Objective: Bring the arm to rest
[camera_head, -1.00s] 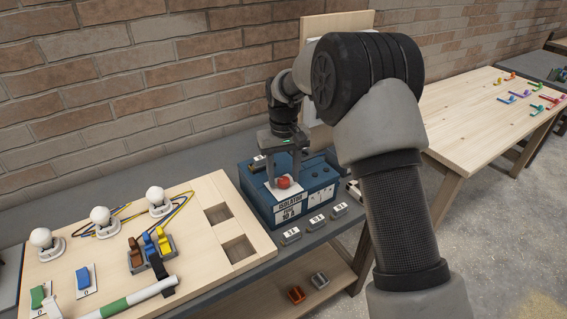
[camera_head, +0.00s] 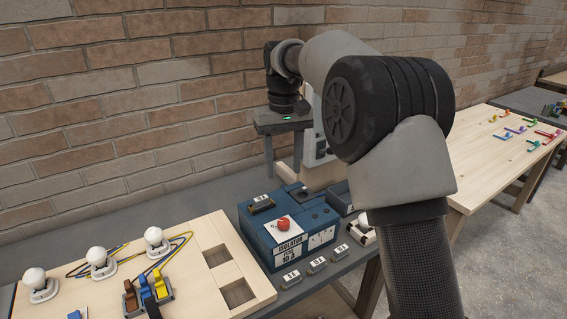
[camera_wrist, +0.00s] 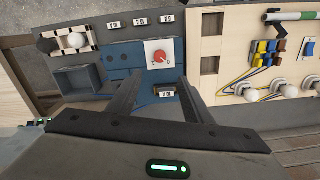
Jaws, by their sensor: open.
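My gripper (camera_head: 284,150) is raised above and behind the blue isolator box (camera_head: 262,243), near the brick wall. The red knob also shows in the head view (camera_head: 283,224). My gripper is clear of the box.
A wooden board (camera_head: 208,290) with white bulbs (camera_head: 97,257) and coloured levers (camera_head: 146,290) lies on the left of the grey bench. Small labelled blocks (camera_head: 317,264) sit in front of the box. A wooden table (camera_head: 478,165) with coloured pieces stands at right. The brick wall (camera_head: 120,100) is behind.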

